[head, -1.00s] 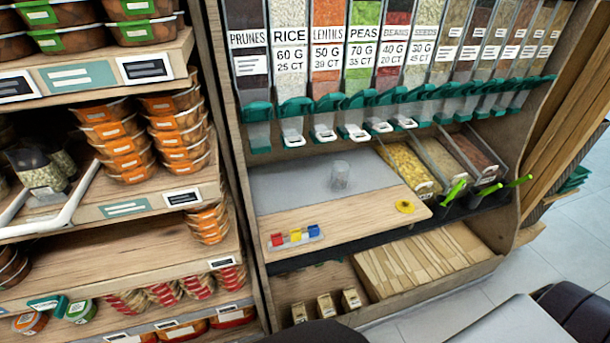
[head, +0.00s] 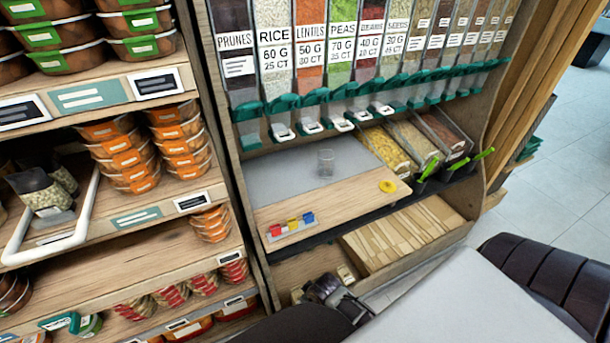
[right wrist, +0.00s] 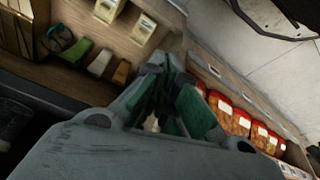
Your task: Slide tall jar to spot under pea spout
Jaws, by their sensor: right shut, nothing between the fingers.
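The tall jar (head: 325,163) is a clear, empty-looking upright container on the grey mat (head: 275,178) of the wooden counter. The pea spout (head: 343,124) is the white-lipped outlet below the PEAS bin (head: 341,50). The jar stands in front of and below the spouts, slightly left of the pea spout in the picture. My right gripper (head: 325,287) seems to be the dark one low in the head view, beside the lower bin, well below the jar and apart from it. Its green-padded fingers (right wrist: 165,95) are shut and empty in the right wrist view. My left gripper is not seen.
A yellow disc (head: 387,186) and a small rack of coloured pieces (head: 292,225) lie on the counter. Grain trays (head: 410,143) with green-handled scoops stand at its right. Paper bags (head: 405,240) fill the lower bin. Shelves of packed containers (head: 125,160) stand at the left.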

